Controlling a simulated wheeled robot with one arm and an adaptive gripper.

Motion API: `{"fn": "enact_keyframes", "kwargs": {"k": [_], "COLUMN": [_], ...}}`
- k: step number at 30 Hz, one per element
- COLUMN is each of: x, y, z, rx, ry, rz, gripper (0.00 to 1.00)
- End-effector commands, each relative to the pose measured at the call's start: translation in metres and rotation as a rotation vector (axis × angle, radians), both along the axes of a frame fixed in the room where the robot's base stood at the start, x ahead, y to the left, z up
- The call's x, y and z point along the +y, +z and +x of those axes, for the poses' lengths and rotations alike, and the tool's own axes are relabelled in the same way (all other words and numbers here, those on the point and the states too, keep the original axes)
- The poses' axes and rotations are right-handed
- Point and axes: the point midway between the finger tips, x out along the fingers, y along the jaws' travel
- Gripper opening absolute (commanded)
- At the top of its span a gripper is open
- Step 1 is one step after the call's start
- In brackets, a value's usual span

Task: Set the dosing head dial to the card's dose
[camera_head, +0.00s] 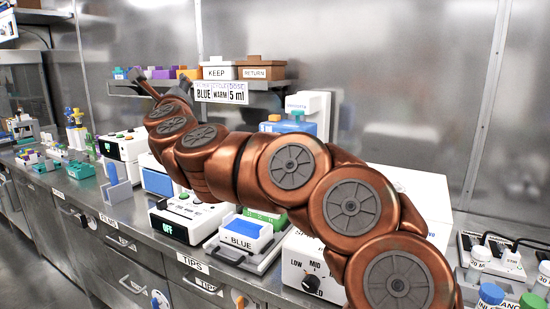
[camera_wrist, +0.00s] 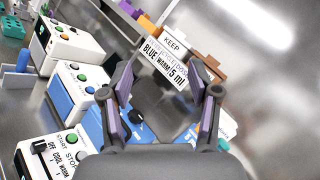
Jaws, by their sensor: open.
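The dose card (camera_head: 221,92) hangs under the shelf edge and reads BLUE, WARM, 5 ml. It also shows in the wrist view (camera_wrist: 165,65), tilted, beyond my fingers. My gripper (camera_head: 163,85) is open and empty, high up near the shelf's left part. In the wrist view my gripper's two fingers (camera_wrist: 166,88) stand wide apart. A black dial (camera_wrist: 136,117) shows between them, close to the left finger, on a blue and white device partly hidden by that finger. The dial is not in the fingers. Its setting and scale are too small to read. My arm hides this area in the head view.
A shelf holds a KEEP box (camera_head: 219,72) and a RETURN box (camera_head: 265,72). Below are a white device reading OFF (camera_head: 188,218), a BLUE tray (camera_head: 245,233) and a LOW-MID dial (camera_head: 311,283). Capped bottles (camera_head: 490,294) stand at the right. The counter is crowded.

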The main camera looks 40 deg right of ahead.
Motion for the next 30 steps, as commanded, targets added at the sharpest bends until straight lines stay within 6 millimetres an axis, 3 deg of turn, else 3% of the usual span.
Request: {"fn": "enact_keyframes", "kwargs": {"k": [1, 6, 9, 12, 18, 23, 30], "x": [-0.028, -0.121, -0.159, -0.184, -0.202, -0.210, -0.236], "y": [-0.024, -0.079, -0.114, -0.140, -0.163, -0.163, -0.163], "z": [-0.002, -0.028, -0.048, -0.066, -0.082, -0.081, -0.073], "rx": [-0.039, -0.188, -0.257, -0.311, -0.355, -0.357, -0.357], "ry": [-0.071, -0.344, -0.486, -0.592, -0.687, -0.694, -0.695], "rz": [0.092, 0.377, 0.493, 0.570, 0.630, 0.632, 0.630], "gripper": [0.61, 0.61, 0.61, 0.61, 0.61, 0.61, 0.61]}}
